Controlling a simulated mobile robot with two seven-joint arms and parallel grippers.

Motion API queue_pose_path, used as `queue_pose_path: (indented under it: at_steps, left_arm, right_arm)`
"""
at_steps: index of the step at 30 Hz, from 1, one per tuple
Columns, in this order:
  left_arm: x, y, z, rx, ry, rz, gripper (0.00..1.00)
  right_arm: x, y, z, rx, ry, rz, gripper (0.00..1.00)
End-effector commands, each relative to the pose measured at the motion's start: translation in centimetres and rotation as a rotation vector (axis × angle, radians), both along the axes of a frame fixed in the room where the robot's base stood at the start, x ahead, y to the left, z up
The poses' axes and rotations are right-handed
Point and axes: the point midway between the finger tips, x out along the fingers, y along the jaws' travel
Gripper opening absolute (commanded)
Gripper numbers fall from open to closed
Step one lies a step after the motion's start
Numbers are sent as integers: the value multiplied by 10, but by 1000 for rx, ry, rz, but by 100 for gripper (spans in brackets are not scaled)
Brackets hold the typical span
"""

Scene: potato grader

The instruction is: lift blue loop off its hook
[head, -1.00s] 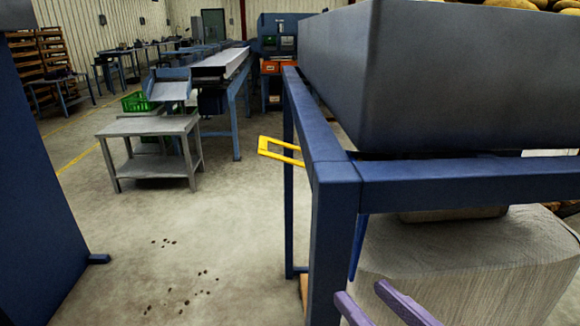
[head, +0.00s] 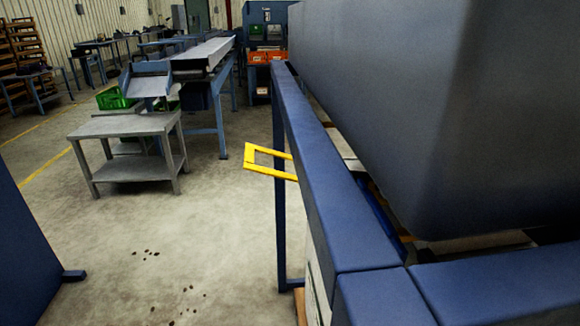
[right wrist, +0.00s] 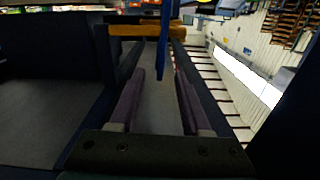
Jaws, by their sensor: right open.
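My right gripper (right wrist: 160,77) shows in the right wrist view with two purple fingers spread apart, nothing held between them. A narrow blue strip (right wrist: 165,45), seemingly the blue loop, hangs just beyond and between the fingertips; I cannot tell if it touches them. Its hook is not clearly visible. In the head view a bit of bright blue (head: 378,212) shows behind the blue rail and may be the same loop. The right gripper is out of sight in the head view. My left gripper is in neither view.
A blue frame rail (head: 330,190) runs beside a big dark hopper (head: 400,90), leaving a narrow gap. A yellow bracket (head: 250,160) sticks out left of the rail. A grey table (head: 125,125) stands farther left.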

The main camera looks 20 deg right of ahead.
Motion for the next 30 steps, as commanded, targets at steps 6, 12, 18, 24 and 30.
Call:
queue_pose_path:
  at_steps: [6,12,18,24,30]
  left_arm:
    - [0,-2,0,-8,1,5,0]
    - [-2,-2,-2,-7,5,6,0]
    - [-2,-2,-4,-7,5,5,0]
    - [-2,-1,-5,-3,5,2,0]
    - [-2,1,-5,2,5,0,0]
  right_arm:
    - [26,-6,1,-1,-3,1,48]
    - [64,-15,1,-1,-3,1,48]
    - [89,-21,0,-1,0,1,48]
    - [96,-23,0,0,2,0,48]
    - [96,-23,0,-1,2,1,44]
